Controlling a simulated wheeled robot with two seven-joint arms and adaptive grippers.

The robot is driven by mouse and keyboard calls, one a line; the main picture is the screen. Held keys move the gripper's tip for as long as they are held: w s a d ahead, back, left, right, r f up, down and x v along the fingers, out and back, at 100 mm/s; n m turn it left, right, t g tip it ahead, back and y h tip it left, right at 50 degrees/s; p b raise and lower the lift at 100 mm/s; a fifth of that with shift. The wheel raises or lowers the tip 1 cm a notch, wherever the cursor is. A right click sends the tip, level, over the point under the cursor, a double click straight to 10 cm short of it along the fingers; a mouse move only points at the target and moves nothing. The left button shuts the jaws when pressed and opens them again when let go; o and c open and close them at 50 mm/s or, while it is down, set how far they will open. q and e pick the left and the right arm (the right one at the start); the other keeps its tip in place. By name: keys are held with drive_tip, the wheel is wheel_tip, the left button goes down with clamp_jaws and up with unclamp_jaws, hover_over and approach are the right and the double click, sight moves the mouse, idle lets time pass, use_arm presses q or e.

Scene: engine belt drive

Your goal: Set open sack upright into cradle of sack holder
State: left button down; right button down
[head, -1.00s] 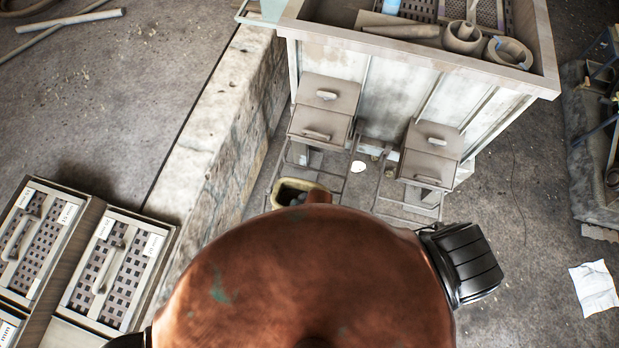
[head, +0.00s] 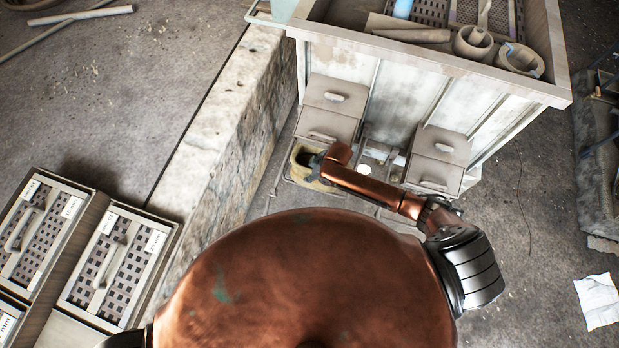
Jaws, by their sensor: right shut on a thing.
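A yellowish open sack (head: 306,177) is at the left drawer unit, its dark mouth facing up toward me. My right arm reaches in from the right, and its gripper (head: 317,161) is shut on the sack's rim, partly hidden behind my own wrist. The sack looks roughly upright. Thin metal rails of a low frame (head: 273,190), which looks like the sack holder, show beside and below the sack. I cannot tell whether the sack rests in its cradle, as the sack and my arm cover it. My left gripper is out of view.
Two drawer units (head: 335,97) (head: 440,145) stand against the pale cabinet, whose top tray (head: 350,36) holds round parts. A stone ledge (head: 215,130) runs along the left. Grated crates (head: 115,262) lie at lower left. The floor at right is mostly clear, with a paper sheet (head: 598,300).

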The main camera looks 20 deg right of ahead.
drive_tip(key=shift+s+a+f, duration=0.15)
drive_tip(key=shift+s+f, duration=0.1)
drive_tip(key=shift+f, duration=0.45)
drive_tip(key=c, duration=1.8)
unclamp_jaws()
drive_tip(key=shift+c, duration=0.2)
drive_tip(key=p+v, duration=0.2)
drive_tip(key=v, duration=1)
